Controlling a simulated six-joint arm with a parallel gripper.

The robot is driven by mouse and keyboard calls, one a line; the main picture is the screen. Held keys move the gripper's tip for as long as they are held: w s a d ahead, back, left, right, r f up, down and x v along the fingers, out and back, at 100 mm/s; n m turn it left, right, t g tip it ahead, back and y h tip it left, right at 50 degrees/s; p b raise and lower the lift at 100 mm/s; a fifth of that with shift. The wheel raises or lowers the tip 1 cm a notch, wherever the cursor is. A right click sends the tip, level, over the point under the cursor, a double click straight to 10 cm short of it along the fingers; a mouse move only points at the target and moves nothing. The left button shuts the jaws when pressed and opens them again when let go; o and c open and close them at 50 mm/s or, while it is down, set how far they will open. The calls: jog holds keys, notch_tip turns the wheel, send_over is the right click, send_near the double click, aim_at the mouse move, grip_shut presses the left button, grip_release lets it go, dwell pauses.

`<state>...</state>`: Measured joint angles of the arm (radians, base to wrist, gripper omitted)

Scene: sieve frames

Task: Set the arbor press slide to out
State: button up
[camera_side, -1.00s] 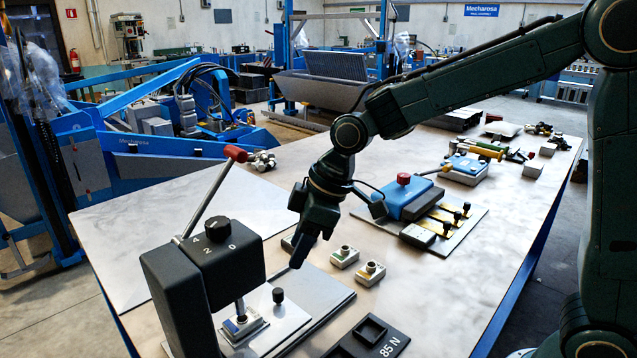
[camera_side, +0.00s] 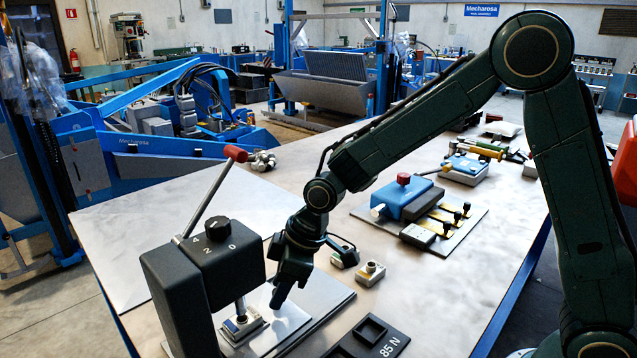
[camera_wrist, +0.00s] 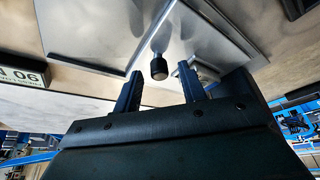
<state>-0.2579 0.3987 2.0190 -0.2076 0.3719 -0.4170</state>
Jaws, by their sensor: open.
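The arbor press (camera_side: 205,275) is a black body at the front left, with a dial, a ram and a red-knobbed lever (camera_side: 238,153). Its slide (camera_side: 285,318) is a bright metal plate, with a small blue-and-white part (camera_side: 242,325) on it under the ram. My gripper (camera_side: 279,297) is low over the slide and hides its black knob in the side view. In the wrist view the black knob (camera_wrist: 158,68) shows upright from the plate (camera_wrist: 205,35). There my gripper (camera_wrist: 160,86) is open, its fingers either side of the knob's line, just short of it; contact cannot be told.
A black tray marked 85 N (camera_side: 370,338) lies right of the press. A small part block (camera_side: 370,273) stands behind it, with another near my wrist. A blue fixture (camera_side: 405,200) stands further back. The table's left part is clear.

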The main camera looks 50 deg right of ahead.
grip_shut()
jog(key=shift+d, duration=6.3)
grip_release()
jog(key=v, duration=1.4)
